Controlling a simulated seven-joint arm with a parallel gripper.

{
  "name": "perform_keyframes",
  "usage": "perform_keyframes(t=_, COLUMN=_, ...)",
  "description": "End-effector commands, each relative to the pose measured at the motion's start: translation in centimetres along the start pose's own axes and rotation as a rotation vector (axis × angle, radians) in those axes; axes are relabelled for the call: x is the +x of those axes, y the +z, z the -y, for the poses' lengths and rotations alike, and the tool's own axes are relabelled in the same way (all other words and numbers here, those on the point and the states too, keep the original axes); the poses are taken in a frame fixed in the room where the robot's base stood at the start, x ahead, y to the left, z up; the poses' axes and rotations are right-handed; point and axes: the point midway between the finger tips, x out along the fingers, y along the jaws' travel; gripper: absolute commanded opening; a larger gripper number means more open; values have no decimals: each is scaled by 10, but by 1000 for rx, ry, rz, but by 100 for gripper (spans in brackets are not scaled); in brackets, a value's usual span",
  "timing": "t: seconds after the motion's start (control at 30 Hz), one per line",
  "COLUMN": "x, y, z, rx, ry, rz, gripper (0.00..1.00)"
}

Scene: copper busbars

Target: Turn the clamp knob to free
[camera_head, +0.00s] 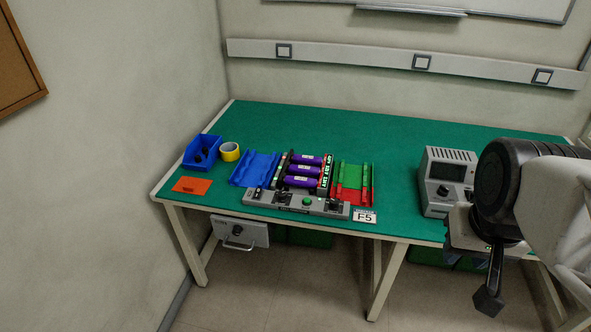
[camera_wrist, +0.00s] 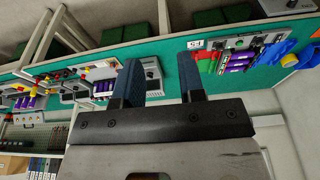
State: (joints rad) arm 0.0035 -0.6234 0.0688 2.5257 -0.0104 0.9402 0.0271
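A grey fixture (camera_head: 294,206) sits on the green bench in the head view, holding several purple cells (camera_head: 304,170) between dark end plates. The fixture also shows at the upper right of the wrist view (camera_wrist: 238,43). My gripper (camera_wrist: 158,70) is open and empty, its two blue-black fingers apart. In the head view my gripper (camera_head: 490,290) hangs at the right, well away from the fixture.
A blue trough (camera_head: 255,168) and red and green troughs (camera_head: 353,182) flank the cells. A blue bin (camera_head: 202,152), yellow tape (camera_head: 229,152) and orange card (camera_head: 192,185) lie left. A grey instrument (camera_head: 446,180) stands right, near my arm. The rear bench is clear.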

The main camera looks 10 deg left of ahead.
Motion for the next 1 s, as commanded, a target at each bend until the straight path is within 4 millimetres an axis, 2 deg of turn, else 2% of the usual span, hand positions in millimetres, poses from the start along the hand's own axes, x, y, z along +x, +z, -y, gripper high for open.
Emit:
perform_keyframes(t=0.03, x=0, y=-4, z=1, rx=3, ry=-1, rz=2, gripper=44)
perform_keyframes(t=0.13, x=1, y=-14, z=5, rx=12, ry=-3, rz=8, gripper=60)
perform_keyframes(t=0.53, x=13, y=-84, z=34, rx=86, ry=-15, rz=39, gripper=60)
perform_keyframes(t=1.0, x=46, y=-169, z=86, rx=183, ry=-19, rz=82, gripper=60)
